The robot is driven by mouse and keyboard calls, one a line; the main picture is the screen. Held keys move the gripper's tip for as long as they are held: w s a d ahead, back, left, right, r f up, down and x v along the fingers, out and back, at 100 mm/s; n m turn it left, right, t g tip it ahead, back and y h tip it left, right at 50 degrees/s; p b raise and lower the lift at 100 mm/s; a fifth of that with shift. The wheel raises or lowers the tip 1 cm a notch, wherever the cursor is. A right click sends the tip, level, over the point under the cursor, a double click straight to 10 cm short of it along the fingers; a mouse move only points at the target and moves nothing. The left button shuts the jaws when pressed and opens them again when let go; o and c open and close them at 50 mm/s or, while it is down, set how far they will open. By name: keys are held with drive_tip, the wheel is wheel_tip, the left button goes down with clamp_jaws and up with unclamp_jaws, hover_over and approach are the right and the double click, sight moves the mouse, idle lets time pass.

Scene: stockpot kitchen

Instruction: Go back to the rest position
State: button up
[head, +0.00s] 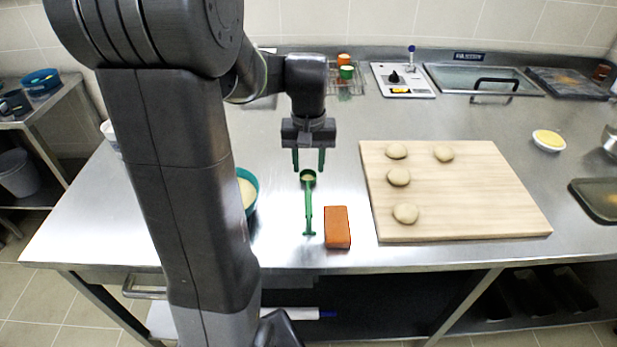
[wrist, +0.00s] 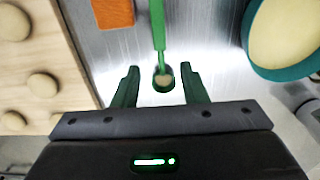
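My gripper (head: 308,160) hangs over the steel counter, its two green fingers spread apart with nothing between them. In the wrist view my gripper (wrist: 160,90) also shows open. A green scoop (head: 308,205) with a long handle lies on the counter just in front of and below the fingers. Its round cup holds something pale, and in the wrist view the scoop (wrist: 158,35) has its cup between the finger tips in the picture. I cannot tell the exact height of the fingers above it.
An orange block (head: 337,228) lies right of the scoop. A wooden board (head: 470,205) with several dough balls is further right. A teal bowl (head: 253,187) with pale contents is partly hidden behind my arm. A control panel (head: 403,80) and a small wire rack stand at the back.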

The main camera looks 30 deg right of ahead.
sight(309, 192)
drive_tip(key=shift+r, duration=0.9)
drive_tip(key=shift+f, duration=0.1)
wheel_tip(309, 192, down, 12)
drive_tip(key=shift+f, duration=0.25)
wheel_tip(309, 192, up, 3)
drive_tip(key=shift+f, duration=0.1)
drive_tip(key=shift+r, duration=0.7)
drive_tip(key=shift+f, duration=0.1)
